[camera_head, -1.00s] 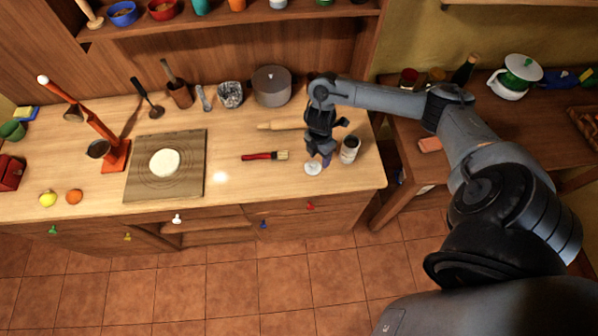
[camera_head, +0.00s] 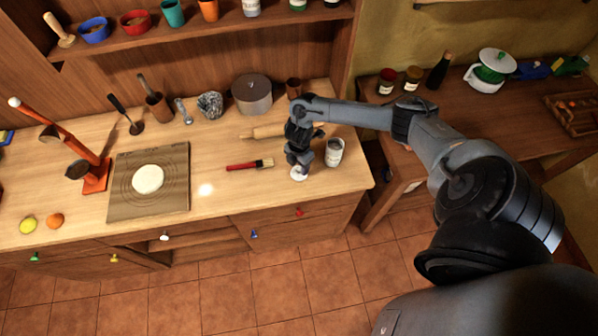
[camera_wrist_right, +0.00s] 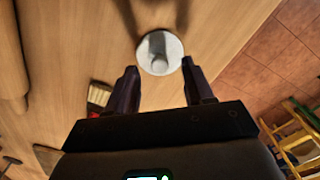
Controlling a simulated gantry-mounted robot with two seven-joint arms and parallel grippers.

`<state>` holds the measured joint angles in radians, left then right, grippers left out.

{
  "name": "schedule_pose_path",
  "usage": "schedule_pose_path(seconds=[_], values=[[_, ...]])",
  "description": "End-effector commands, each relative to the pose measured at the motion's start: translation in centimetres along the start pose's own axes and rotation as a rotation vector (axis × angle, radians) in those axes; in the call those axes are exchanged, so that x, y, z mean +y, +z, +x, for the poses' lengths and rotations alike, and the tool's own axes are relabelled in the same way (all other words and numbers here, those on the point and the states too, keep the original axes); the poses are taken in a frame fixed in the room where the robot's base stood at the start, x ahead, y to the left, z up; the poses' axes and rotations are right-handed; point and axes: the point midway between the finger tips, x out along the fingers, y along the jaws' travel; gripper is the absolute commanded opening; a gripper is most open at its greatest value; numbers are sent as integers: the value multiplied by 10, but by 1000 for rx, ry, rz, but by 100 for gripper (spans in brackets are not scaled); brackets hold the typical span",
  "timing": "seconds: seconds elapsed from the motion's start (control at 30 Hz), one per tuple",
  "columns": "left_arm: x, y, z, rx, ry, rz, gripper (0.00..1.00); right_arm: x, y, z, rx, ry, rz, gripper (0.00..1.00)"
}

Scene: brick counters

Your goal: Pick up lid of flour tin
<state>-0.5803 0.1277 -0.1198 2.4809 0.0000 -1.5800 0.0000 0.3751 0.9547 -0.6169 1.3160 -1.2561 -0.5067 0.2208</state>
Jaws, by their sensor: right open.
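The lid of the flour tin (camera_head: 299,175) is a small white disc with a round knob, lying flat near the counter's front edge. It also shows in the right wrist view (camera_wrist_right: 175,58), its knob standing up in the middle. The flour tin (camera_head: 334,154) stands upright to the right of the lid, with a pale top. My right gripper (camera_head: 298,163) points down over the lid. In the right wrist view, its two fingers (camera_wrist_right: 160,70) are apart and empty, and the lid lies just beyond and between their tips. My left gripper is not in view.
A red-handled brush (camera_head: 248,165) lies left of the lid. A rolling pin (camera_head: 262,132) and a grey pot (camera_head: 252,94) are behind. A wooden board (camera_head: 122,205) with dough (camera_head: 148,179) lies further left. The counter between brush and lid is clear.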

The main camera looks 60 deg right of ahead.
Motion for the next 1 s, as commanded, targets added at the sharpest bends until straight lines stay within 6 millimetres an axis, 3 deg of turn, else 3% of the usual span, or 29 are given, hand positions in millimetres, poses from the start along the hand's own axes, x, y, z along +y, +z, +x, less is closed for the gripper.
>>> schedule_pose_path(seconds=[0.2, 0.47, 0.8, 1.0], values=[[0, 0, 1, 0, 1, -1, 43, 0, 0, 19, 0, 0, 0, 52], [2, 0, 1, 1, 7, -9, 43, 0, 0, 20, 0, 1, 0, 51], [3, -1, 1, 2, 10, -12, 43, 0, 0, 20, 0, 1, -1, 0], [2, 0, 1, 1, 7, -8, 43, 0, 0, 20, 0, 1, -1, 0]])
